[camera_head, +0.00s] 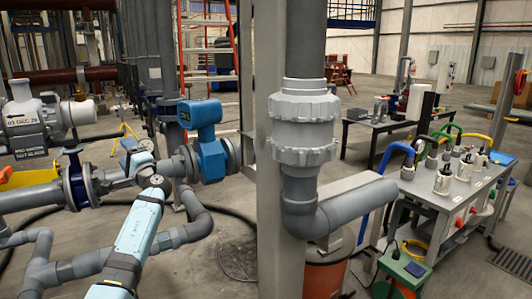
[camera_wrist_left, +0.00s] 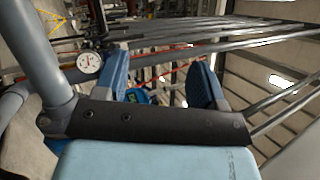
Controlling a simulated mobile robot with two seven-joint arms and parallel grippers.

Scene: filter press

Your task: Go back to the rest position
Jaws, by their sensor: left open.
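My left arm comes into the head view from the bottom, with pale blue links. Its hand lies among the grey pipes at the left, and its fingertips are hard to make out there. In the left wrist view my left gripper (camera_wrist_left: 160,84) shows two blue finger pads held apart on a dark bar. Nothing is held between them. A round white dial gauge (camera_wrist_left: 90,62) stands just left of the fingers in that view, and I cannot tell whether it touches them. My right gripper is not in view.
A blue flow meter (camera_head: 202,128) sits on the pipe right of my left arm. A grey valve body (camera_head: 36,118) stands at the left. A vertical pipe with an elbow (camera_head: 304,165) fills the middle. A cart (camera_head: 448,205) with hoses stands right. Grey pipe runs close along my left arm.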

